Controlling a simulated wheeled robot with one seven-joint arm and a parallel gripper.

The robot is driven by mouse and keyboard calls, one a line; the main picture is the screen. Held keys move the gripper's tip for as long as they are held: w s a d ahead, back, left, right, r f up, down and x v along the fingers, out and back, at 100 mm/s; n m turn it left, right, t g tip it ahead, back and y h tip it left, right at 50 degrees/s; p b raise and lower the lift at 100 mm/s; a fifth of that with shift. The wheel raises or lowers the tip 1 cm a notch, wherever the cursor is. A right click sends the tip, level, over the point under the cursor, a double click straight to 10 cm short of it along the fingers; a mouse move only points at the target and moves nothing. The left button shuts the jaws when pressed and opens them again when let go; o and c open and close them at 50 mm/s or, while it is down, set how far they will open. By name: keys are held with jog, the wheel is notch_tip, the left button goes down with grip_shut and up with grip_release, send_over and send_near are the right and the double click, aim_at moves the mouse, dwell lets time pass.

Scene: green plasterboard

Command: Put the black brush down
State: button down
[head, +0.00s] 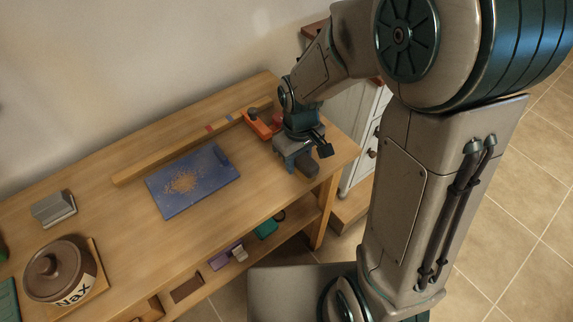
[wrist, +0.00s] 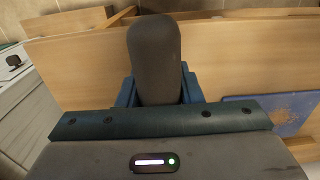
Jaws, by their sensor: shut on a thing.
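The black brush (wrist: 155,60) shows in the wrist view as a dark, rounded, elongated body between the blue fingers of my gripper (wrist: 155,92). My gripper is shut on it. In the head view my gripper (head: 298,160) is over the right end of the wooden workbench (head: 120,235), near its edge, with a dark part of the brush (head: 308,165) at the fingers. I cannot tell whether the brush touches the bench top.
A blue board (head: 168,203) with tan crumbs lies left of my gripper. An orange tool (head: 262,127) is close behind it. A wooden strip runs along the back. A brown lidded jar (head: 55,270) and a grey block (head: 53,208) stand at left. Bare bench lies between.

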aim_at(286, 174)
jog(key=w+a+f, duration=0.2)
jog(key=shift+w+a, duration=0.25)
jog(key=shift+a, duration=0.05)
jog(key=shift+f+p, duration=0.45)
jog(key=shift+f, duration=1.6)
